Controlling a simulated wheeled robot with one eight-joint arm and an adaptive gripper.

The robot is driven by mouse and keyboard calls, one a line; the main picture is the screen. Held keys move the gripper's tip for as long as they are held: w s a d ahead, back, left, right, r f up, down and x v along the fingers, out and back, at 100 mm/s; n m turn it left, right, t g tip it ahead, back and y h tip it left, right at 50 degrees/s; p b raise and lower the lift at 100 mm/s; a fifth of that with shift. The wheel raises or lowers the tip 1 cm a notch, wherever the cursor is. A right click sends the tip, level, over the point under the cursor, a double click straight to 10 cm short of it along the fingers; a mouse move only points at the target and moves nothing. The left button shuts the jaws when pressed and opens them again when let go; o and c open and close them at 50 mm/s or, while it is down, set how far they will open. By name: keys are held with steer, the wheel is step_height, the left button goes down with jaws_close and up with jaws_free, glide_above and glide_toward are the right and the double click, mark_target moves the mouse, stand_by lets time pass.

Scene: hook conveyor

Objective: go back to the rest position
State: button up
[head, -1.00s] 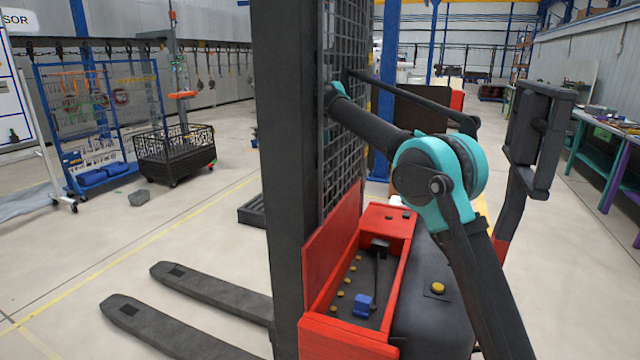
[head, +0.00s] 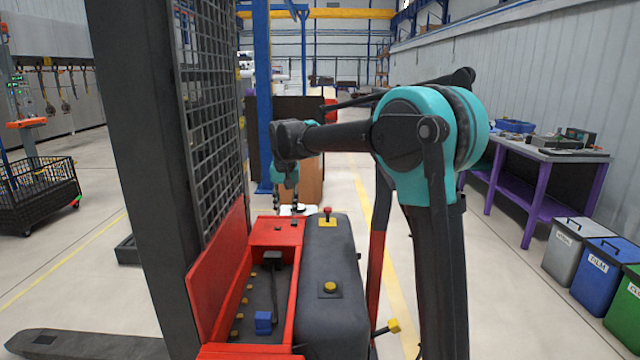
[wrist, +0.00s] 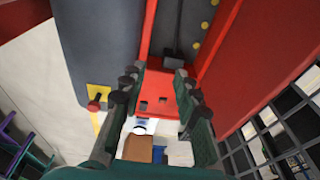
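My gripper (head: 290,207) hangs at the end of my arm in the head view, fingers down, above the far end of the red and black lift truck. It is small there, with its dark fingers apart. In the wrist view my gripper (wrist: 157,92) has one finger to the left and one to the right with a clear gap between them. Nothing is held in it. My teal and black arm reaches from the lower right toward the middle, with its forearm about level.
The lift truck's red tray (head: 275,235) and dark mast (head: 150,160) stand close on the left. A purple-legged bench (head: 545,155) and labelled bins (head: 595,275) are on the right. A black wire cart (head: 38,195) stands far left. Floor between truck and bins is clear.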

steer(key=s+d+f+t, duration=0.1)
steer(key=s+d+f, duration=0.35)
steer(key=d, duration=0.45)
steer(key=s+d+f+t, duration=0.25)
steer(key=s+d, duration=0.25)
steer(key=d, duration=0.3)
steer(key=s+d+f, duration=0.4)
steer(key=d, duration=0.5)
steer(key=s+d+f+g, duration=0.1)
steer(key=s+d+f, duration=0.1)
steer(key=s+f, duration=0.3)
steer(key=s+d+f, duration=0.2)
steer(key=s+f, duration=0.3)
steer(key=s, duration=0.8)
steer(key=shift+g+h, duration=0.3)
steer(key=shift+g, duration=0.05)
steer(key=shift+f, duration=0.1)
